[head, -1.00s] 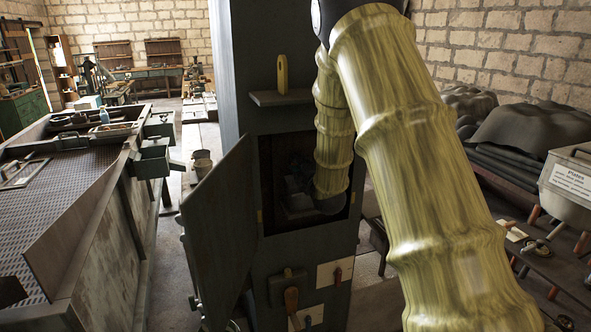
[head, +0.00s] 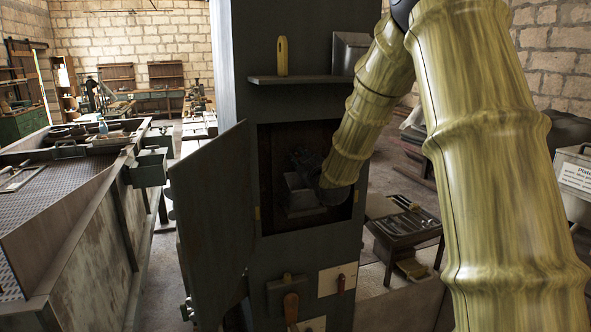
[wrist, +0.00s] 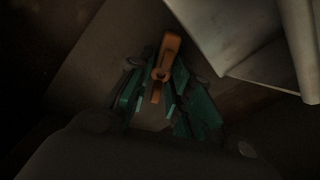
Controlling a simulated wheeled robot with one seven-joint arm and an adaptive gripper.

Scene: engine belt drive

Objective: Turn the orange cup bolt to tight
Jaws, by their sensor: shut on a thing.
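The orange cup bolt (wrist: 170,48) shows in the wrist view as a short orange bar with a rounded, ring-like lower end. My gripper (wrist: 162,98) has teal-faced fingers on both sides of the bolt's lower end and is shut on it. The bolt's upper end sticks out beyond the fingers. In the head view my arm reaches into the dark opening of a tall grey cabinet (head: 228,60). The bolt cannot be made out there, and my gripper is only a dark shape inside. How tight the bolt is cannot be told.
The cabinet door (head: 212,215) stands open to the left. A pale angular block (wrist: 235,35) is close to my gripper at the upper right of the wrist view. A shelf (head: 300,80) juts out above the opening. A low table (head: 405,230) stands to the right.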

